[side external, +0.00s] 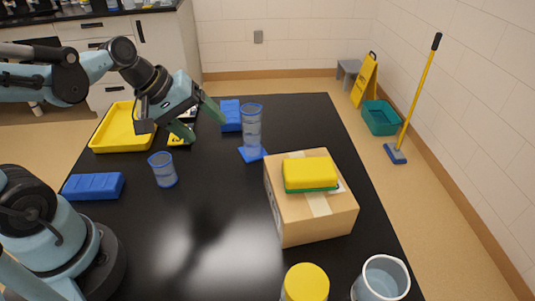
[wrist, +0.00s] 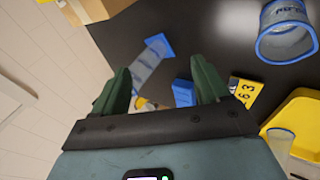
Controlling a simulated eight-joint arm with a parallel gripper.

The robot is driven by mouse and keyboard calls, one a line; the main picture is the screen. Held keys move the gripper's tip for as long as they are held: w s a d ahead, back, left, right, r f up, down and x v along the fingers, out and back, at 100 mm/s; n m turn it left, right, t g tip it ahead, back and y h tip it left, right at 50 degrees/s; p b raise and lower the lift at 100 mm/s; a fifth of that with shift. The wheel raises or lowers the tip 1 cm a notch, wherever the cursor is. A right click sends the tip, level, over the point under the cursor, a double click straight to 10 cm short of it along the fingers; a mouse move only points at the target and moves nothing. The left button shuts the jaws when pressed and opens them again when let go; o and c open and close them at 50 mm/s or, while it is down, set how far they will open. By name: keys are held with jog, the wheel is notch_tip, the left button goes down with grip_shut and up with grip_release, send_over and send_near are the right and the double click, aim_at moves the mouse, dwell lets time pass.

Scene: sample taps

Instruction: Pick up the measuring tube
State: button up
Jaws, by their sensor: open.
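The measuring tube (side external: 251,130) is a tall, clear cylinder with a blue rim and a flat blue base. It stands upright on the black table, just left of the cardboard box in the side view. My gripper (side external: 198,120) has green fingers and is open and empty. It is to the left of the tube in that view, apart from it. In the wrist view the tube (wrist: 146,68) shows beyond my gripper (wrist: 163,85), nearer the left finger, which hides part of its side.
The cardboard box (side external: 310,220) carries a yellow-and-green sponge (side external: 310,173). A small blue-rimmed cup (side external: 162,170), blue blocks (side external: 93,187) and a yellow tray (side external: 113,130) are at left. A yellow-lidded jar (side external: 305,283) and clear cup (side external: 383,280) are in front. The front middle is clear.

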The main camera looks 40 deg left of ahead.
aim_at(251, 115)
jog(key=w+a+r+n+t+h, duration=0.1)
jog(key=w+a+n+t+h, duration=0.35)
jog(key=n, duration=1.25)
jog(key=shift+w+d+f+g+h, duration=0.2)
jog(key=shift+w+d+f+h, duration=0.2)
jog(key=shift+w+d+f, duration=0.65)
jog(key=shift+w+d+f+g+h, duration=0.15)
jog(key=shift+w+d+f+h, duration=0.3)
jog(key=shift+w+d, duration=1)
jog(key=shift+w+d+f+g+h, duration=0.25)
jog(key=shift+w+d+f, duration=0.6)
jog(key=shift+w, duration=0.75)
jog(key=shift+c, duration=0.4)
jog(key=c, duration=1.2)
jog(key=shift+r, duration=0.1)
